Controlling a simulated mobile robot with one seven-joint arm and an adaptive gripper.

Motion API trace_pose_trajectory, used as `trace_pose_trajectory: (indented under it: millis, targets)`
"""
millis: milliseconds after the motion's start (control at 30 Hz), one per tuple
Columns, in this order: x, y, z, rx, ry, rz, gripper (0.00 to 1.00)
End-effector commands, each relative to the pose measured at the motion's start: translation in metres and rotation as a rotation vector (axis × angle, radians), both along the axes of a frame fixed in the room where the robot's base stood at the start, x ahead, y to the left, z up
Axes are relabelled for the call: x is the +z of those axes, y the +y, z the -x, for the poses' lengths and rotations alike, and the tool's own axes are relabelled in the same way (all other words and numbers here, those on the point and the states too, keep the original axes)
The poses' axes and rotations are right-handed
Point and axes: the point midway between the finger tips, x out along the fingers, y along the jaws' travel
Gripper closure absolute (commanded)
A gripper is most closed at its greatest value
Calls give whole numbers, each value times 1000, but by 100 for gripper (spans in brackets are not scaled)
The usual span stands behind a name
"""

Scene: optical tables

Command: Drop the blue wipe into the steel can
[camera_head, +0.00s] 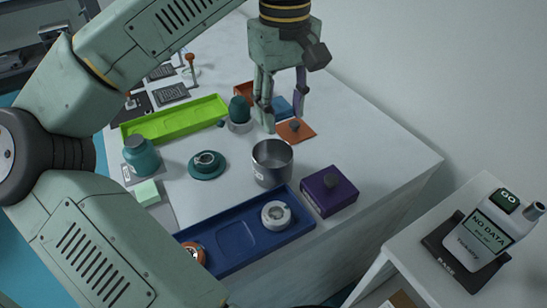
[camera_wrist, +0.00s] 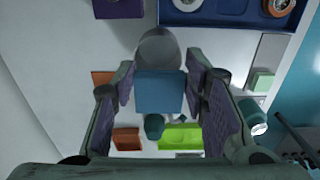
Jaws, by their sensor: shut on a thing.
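The blue wipe (camera_head: 283,106) is a flat blue square between my gripper's fingers. In the wrist view the wipe (camera_wrist: 160,93) spans the gap between both fingers. My gripper (camera_head: 284,118) is shut on it, above the back right of the table. The steel can (camera_head: 272,168) is an open, upright grey cylinder on the white table, in front of my gripper in the head view. In the wrist view the can (camera_wrist: 159,46) shows just beyond the wipe, which hides its lower part.
A blue tray (camera_head: 240,242) and a purple box (camera_head: 330,196) lie near the can. A teal dish (camera_head: 207,170), teal jar (camera_head: 141,158), lime tray (camera_head: 175,123) and dark teal cup (camera_head: 239,109) stand to the left. An orange square (camera_head: 301,137) lies below my gripper.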

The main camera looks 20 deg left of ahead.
Motion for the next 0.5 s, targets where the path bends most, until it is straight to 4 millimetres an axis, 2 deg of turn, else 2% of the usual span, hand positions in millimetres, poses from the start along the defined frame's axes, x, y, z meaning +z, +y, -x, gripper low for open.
trace_pose_trajectory:
  millis: [300, 500]
  targets:
    - [-38, 0, 0, -1, 0, 0, 86]
    - [-56, 0, 0, -1, -1, 1, 86]
